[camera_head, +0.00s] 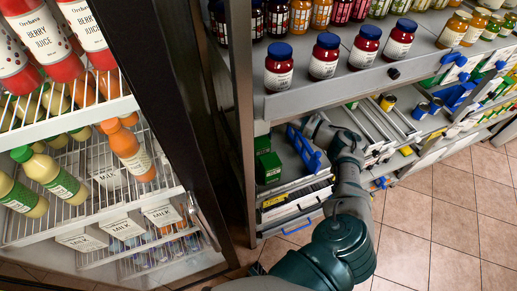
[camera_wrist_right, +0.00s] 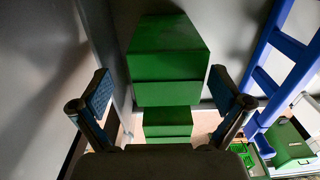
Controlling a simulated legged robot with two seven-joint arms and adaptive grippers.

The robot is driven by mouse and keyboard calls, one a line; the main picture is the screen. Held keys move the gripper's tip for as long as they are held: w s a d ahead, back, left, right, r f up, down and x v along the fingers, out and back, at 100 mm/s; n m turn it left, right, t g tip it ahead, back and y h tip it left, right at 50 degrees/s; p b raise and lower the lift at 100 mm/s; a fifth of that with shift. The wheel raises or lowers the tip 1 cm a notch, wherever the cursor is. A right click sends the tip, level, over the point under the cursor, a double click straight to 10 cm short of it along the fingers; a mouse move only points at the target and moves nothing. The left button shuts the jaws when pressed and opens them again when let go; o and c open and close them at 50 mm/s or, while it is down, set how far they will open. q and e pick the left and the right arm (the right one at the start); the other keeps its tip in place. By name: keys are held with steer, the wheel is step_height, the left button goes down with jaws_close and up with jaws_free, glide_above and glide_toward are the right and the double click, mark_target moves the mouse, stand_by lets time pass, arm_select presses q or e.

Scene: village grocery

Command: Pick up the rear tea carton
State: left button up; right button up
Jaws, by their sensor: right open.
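Two green tea cartons stand one behind the other on the lower shelf in the head view. The rear carton (camera_head: 262,144) is partly hidden by the shelf above; the front carton (camera_head: 268,168) is nearer the shelf's front edge. In the right wrist view my right gripper (camera_wrist_right: 162,92) is open and empty. A larger-looking green carton (camera_wrist_right: 168,65) lies ahead between its fingers, with a smaller-looking one (camera_wrist_right: 167,122) below it in the picture. My left gripper is not in view.
A blue divider (camera_head: 304,149) stands right of the cartons; it also shows in the wrist view (camera_wrist_right: 272,55). Red-filled jars (camera_head: 279,68) stand on the shelf above. A grey shelf post (camera_head: 242,100) stands left of the cartons. An open drinks cooler fills the left.

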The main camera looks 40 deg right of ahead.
steer(key=shift+s+f, duration=0.25)
steer(key=shift+f, duration=1)
steer(key=shift+d+f, duration=0.2)
steer(key=shift+f, duration=0.4)
steer(key=shift+d+f, duration=0.15)
steer(key=shift+f, duration=0.4)
steer(key=shift+d+f, duration=0.2)
steer(key=shift+f, duration=0.05)
steer(key=shift+d+f, duration=0.1)
steer(key=shift+d, duration=0.05)
steer(key=c, duration=0.3)
steer(key=shift+a, duration=0.3)
steer(key=c, duration=0.5)
steer(key=shift+a, duration=0.15)
steer(key=shift+c, duration=0.9)
steer(key=shift+a+r, duration=0.15)
steer(key=shift+r, duration=0.05)
steer(key=shift+c, duration=0.2)
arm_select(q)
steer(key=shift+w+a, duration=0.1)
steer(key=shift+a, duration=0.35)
arm_select(e)
steer(key=shift+s, duration=0.1)
